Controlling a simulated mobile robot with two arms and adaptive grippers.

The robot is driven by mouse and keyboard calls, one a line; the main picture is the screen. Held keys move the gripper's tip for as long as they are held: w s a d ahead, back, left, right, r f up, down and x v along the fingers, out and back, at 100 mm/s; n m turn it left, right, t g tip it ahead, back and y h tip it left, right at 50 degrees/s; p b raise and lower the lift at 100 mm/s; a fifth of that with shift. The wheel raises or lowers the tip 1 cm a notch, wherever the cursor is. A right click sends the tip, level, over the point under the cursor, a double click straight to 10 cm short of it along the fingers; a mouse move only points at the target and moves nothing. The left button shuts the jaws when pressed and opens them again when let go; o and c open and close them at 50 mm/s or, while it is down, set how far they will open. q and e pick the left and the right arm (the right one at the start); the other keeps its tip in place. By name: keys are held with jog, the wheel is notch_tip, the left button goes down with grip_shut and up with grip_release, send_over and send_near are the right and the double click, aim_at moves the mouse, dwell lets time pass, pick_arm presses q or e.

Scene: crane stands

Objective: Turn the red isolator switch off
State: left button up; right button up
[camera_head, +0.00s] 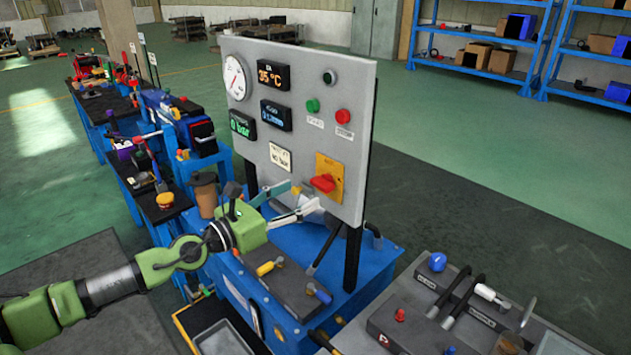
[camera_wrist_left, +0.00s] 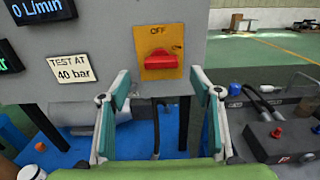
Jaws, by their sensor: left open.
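The red isolator switch (camera_head: 323,183) sits on a yellow plate (camera_head: 329,168) at the lower right of the grey panel (camera_head: 300,140). In the left wrist view the red switch (camera_wrist_left: 163,61) lies crosswise under the word OFF, just above and between my fingertips. My left gripper (camera_head: 299,200) is open and empty in front of the panel, to the left of the switch and slightly below it. In the left wrist view its two teal-padded fingers (camera_wrist_left: 161,88) stand wide apart, with a gap to the switch. My right gripper is in neither view.
The panel also carries a gauge (camera_head: 235,77), several displays, a green button (camera_head: 313,105) and a red button (camera_head: 343,116). Below is a blue bench (camera_head: 300,243) with levers. A brown cup (camera_head: 204,194) stands left of the gripper. Another bench with hoses (camera_head: 437,310) is at right.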

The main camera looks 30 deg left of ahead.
aim_at(318, 185)
pick_arm(q)
jog(key=p+x, duration=0.2)
jog(key=x, duration=0.2)
jog(key=shift+w+d+r, duration=0.15)
jog(key=shift+w, duration=0.15)
jog(key=shift+p+x, duration=0.4)
jog(key=shift+x, duration=0.4)
jog(key=c, duration=1.1)
